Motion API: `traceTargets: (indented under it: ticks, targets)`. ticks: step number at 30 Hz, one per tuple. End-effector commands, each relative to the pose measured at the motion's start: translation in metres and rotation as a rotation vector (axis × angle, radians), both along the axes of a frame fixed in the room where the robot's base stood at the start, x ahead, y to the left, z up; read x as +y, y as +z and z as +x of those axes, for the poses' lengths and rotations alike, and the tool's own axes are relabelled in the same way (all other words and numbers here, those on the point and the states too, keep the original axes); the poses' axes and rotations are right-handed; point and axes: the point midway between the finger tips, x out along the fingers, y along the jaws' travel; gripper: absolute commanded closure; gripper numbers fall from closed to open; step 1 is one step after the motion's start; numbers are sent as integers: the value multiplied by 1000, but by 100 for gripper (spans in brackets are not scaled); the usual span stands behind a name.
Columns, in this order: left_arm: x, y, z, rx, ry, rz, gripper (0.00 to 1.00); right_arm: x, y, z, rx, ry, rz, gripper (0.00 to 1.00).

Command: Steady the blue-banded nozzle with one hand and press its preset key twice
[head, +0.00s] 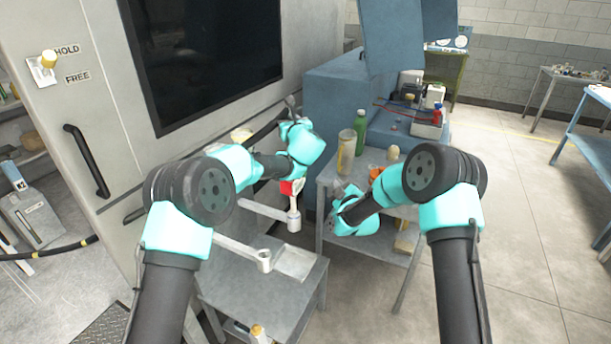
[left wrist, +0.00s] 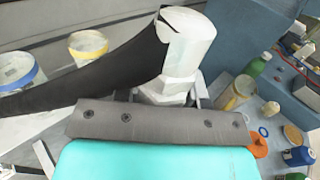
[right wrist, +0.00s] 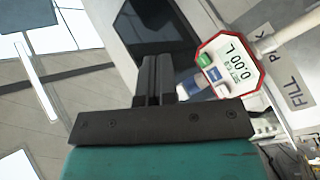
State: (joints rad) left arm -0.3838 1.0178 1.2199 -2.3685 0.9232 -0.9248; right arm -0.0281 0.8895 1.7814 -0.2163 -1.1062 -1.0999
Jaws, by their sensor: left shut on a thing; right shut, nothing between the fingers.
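The nozzle's meter head (right wrist: 228,66) shows in the right wrist view, with a red rim, a white face reading 0.00 L and a green key (right wrist: 204,60). A blue part (right wrist: 188,90) shows beside it. In the head view the red of the meter (head: 287,187) stands above an upright pale spout. My left gripper (left wrist: 165,97) is shut on the pale nozzle body (left wrist: 188,45), where the black hose (left wrist: 110,75) joins. My right gripper (right wrist: 155,68) is shut and empty, a little to the side of the green key and apart from it. In the head view my right gripper (head: 341,192) is right of the meter.
A grey stand (head: 235,285) with holder arms is below. A shelf cart at right carries a green bottle (head: 361,125) and a tall pale container (head: 346,150). A grey cabinet with a dark panel (head: 205,60) is behind. A FILL/PARK label (right wrist: 285,75) is near the meter.

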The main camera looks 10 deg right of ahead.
Motion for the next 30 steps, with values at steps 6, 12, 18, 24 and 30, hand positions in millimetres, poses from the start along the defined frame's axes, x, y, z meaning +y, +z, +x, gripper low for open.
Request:
traceTargets:
  ticks: [6,12,18,24,30]
  targets:
    - [0,0,0,0,0,0,100,13,0,8,1,2,0,100]
    - [0,0,0,0,0,0,100,32,0,19,0,2,1,100]
    - [0,0,0,0,0,0,100,51,0,32,0,1,1,100]
    - [0,0,0,0,0,0,100,67,-1,42,1,1,0,100]
    - [0,0,0,0,0,0,100,73,0,46,1,1,1,100]
